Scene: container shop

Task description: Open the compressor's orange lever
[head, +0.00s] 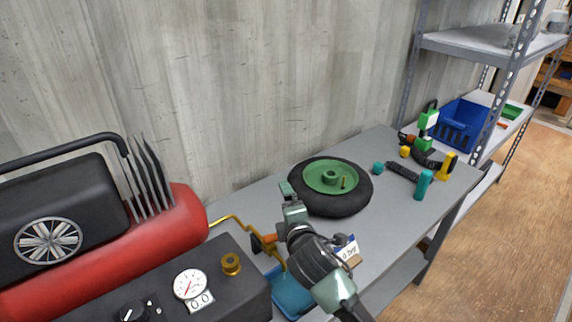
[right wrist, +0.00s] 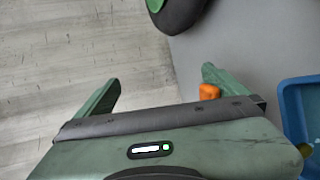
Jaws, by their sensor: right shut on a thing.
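The compressor (head: 105,240) has a red tank and a dark front box and fills the left of the head view. A brass pipe runs right from it to the orange lever (head: 268,238), partly hidden by my right gripper (head: 276,222). In the right wrist view the lever's orange end (right wrist: 209,91) shows against the right finger of my right gripper (right wrist: 160,85). The fingers look apart there, but the gripper is shut on the lever. How far the lever is turned cannot be told. My left gripper is not in view.
A wheel with a green hub (head: 334,185) lies behind my right gripper on the grey table (head: 262,200). A blue tray (head: 290,297) sits below the lever. A pressure gauge (head: 190,284) is on the compressor. Tools and a blue crate (head: 462,122) are at the right.

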